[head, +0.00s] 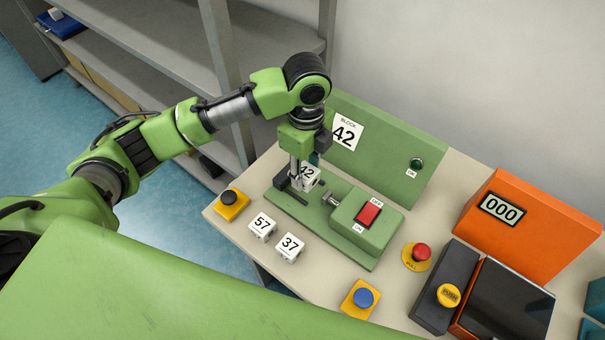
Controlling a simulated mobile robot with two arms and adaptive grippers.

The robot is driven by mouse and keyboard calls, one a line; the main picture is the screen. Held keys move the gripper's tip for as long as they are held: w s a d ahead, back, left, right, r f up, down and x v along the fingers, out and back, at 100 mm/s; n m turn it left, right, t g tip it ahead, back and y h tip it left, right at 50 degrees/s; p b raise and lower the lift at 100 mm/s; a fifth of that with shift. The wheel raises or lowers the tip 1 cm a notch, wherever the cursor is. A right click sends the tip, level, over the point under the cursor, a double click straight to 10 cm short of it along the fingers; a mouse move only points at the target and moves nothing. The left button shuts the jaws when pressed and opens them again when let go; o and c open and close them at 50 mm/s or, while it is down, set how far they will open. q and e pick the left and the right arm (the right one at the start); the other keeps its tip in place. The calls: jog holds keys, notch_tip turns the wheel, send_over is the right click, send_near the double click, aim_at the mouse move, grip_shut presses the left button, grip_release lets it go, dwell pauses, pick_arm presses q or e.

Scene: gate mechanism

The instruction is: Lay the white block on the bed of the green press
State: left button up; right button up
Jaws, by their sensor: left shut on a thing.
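The green press (375,222) stands on the table, with a red rocker switch on its right part and a bed with dark jaws (280,181) at its left end. A white block marked 42 (309,181) is at the bed. My left gripper (298,176) points down there and is shut on this block; the gripper partly hides it. I cannot tell whether the block touches the bed. Two other white blocks, marked 57 (262,226) and 37 (290,248), sit on the table in front of the press. My right gripper is not in view.
A green panel (385,130) with a "BLOCK 42" sign stands behind the press. Black (230,197) and blue (363,297) buttons and a red stop button (421,252) are around it. An orange box (530,225) showing 000 stands right. Grey shelves (150,45) are behind my arm.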

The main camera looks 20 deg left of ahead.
aim_at(303, 170)
pick_arm(q)
jog(key=w+f, duration=0.1)
jog(key=w+a+f, duration=0.1)
jog(key=f, duration=0.1)
jog(key=w+f, duration=0.1)
jog(key=f, duration=0.1)
jog(key=shift+w+a, duration=0.2)
jog(key=shift+a, duration=0.1)
notch_tip(303, 170, down, 3)
jog(key=shift+w+a+p, duration=0.1)
jog(key=shift+p, duration=0.8)
jog(key=shift+f, duration=0.2)
jog(key=o, duration=1.3)
jog(key=shift+f, duration=0.15)
